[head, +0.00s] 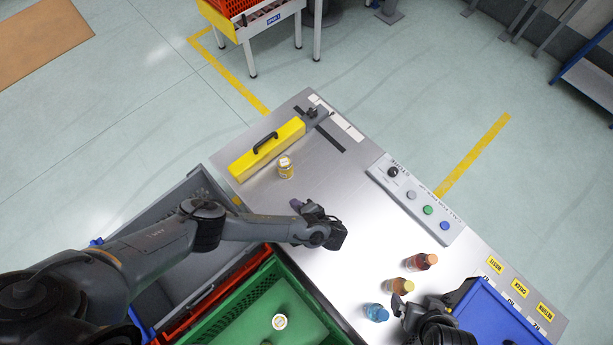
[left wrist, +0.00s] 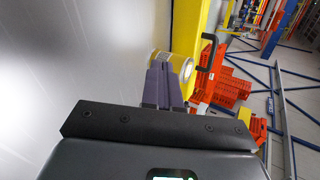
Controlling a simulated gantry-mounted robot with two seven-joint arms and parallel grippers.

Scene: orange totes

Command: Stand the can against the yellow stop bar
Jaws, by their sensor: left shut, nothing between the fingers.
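A small yellow can (head: 286,170) with a pale lid stands upright on the metal table, close in front of the yellow stop bar (head: 250,161). I cannot tell whether they touch. My left gripper (head: 297,205) is shut and empty, low over the table, on the near side of the can and apart from it in the head view. In the left wrist view, the shut fingers (left wrist: 162,72) partly hide the can (left wrist: 184,64), with the yellow bar (left wrist: 188,25) behind it. My right gripper (head: 402,306) is near the bottles; its finger opening is unclear.
A green tote (head: 232,317) holding another can (head: 280,322) and a grey tote (head: 170,197) lie at the near left. Several bottles (head: 420,262) stand at the right, beside a blue bin (head: 495,315). A button panel (head: 415,196) lines the far edge. The table's middle is clear.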

